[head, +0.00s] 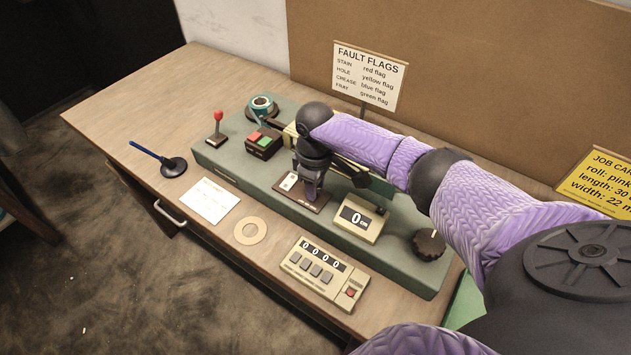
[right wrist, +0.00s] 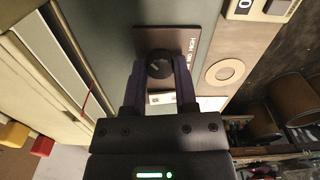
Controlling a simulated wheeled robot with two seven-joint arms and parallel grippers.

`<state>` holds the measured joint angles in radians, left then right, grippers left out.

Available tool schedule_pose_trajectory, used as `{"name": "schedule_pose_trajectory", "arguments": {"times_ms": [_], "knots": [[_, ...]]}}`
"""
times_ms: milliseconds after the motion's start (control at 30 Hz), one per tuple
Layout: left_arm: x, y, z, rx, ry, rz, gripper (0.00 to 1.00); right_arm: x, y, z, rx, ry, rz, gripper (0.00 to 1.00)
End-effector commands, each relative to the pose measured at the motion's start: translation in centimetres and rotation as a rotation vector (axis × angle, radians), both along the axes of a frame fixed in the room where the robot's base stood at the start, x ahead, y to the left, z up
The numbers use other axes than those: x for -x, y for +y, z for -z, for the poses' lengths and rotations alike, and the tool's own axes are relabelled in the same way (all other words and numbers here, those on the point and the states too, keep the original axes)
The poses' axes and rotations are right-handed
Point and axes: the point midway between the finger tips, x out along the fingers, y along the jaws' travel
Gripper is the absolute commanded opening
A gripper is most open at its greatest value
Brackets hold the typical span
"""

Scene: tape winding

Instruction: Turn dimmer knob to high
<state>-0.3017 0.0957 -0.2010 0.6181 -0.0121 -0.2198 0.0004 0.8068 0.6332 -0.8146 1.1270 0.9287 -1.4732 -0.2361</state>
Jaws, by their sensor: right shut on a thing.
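The dimmer knob (right wrist: 158,66) is a round black knob with a pale pointer line. The plate (head: 322,204) lies on the green console in the head view, where my gripper hides the knob. My right gripper (head: 311,197) points down at the plate. In the right wrist view its two fingers (right wrist: 159,80) are shut on the knob, one on each side. My left gripper is not in view.
The green console (head: 385,262) also carries a "0 cm" display (head: 357,218), another black knob (head: 429,243), a red-green button box (head: 263,142) and a red-tipped lever (head: 217,128). A cardboard ring (head: 250,230) and a counter box (head: 325,273) lie in front.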

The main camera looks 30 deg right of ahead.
Motion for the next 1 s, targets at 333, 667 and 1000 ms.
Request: {"name": "schedule_pose_trajectory", "arguments": {"times_ms": [333, 667, 1000], "knots": [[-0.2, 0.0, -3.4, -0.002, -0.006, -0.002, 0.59, 0.0, 0.1, -0.4, -0.003, 0.000, 0.268, 0.00], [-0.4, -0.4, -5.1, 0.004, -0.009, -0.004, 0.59, 0.0, 0.1, -0.2, -0.002, 0.001, 0.527, 0.00], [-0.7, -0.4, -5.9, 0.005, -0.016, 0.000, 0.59, 0.0, 0.0, -0.1, -0.001, -0.001, 0.685, 0.00]]}}
